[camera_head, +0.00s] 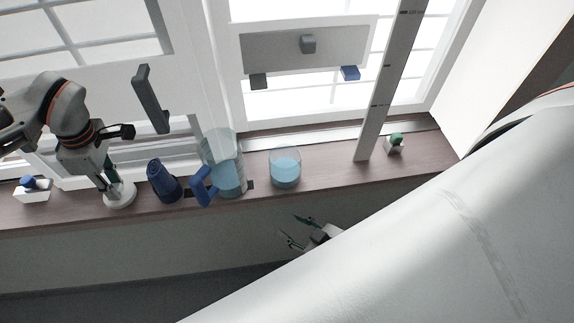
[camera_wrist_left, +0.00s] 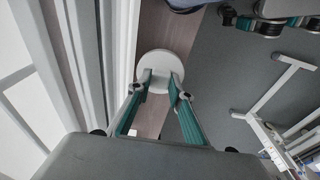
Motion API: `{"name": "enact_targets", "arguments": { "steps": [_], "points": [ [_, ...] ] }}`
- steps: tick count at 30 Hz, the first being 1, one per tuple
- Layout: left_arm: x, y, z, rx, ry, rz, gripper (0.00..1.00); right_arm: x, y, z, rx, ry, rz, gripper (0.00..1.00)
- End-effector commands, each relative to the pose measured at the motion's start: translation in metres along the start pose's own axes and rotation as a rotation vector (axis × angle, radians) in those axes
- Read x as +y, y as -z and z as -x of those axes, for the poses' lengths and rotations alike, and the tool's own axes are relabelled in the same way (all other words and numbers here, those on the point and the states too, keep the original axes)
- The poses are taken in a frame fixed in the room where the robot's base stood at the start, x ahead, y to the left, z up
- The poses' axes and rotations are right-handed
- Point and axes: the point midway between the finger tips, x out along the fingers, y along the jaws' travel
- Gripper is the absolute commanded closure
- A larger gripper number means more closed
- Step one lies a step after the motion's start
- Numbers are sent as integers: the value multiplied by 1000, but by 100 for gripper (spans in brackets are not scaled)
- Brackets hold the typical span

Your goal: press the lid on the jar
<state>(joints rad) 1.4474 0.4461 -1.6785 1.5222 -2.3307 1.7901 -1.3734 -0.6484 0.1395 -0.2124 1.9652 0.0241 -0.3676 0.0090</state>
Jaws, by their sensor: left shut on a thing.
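A white round piece, which looks like the lid (camera_head: 120,197), sits low over the window sill at the left. My left gripper (camera_head: 112,186) points down at it and is shut on it. In the left wrist view the white disc (camera_wrist_left: 166,68) shows flat and round at the fingertips (camera_wrist_left: 160,82). I cannot tell whether a jar is under it. A clear glass vessel with blue liquid (camera_head: 285,170) stands upright and open on the sill to the right. My right gripper (camera_head: 288,226) is empty and open in front of the sill.
A white block with a blue knob (camera_head: 33,188) is at far left. A tall ruler (camera_head: 385,90) and a green-knobbed block (camera_head: 395,145) stand right.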

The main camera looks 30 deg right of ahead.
Motion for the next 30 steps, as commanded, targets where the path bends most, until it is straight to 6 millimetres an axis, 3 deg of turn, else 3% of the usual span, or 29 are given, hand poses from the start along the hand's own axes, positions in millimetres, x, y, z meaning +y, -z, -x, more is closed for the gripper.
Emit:
{"name": "enact_targets", "arguments": {
  "steps": [30],
  "points": [
    [0,2,14,0,1,0,100,2,9,6,0,0,1,60]
  ]
}}
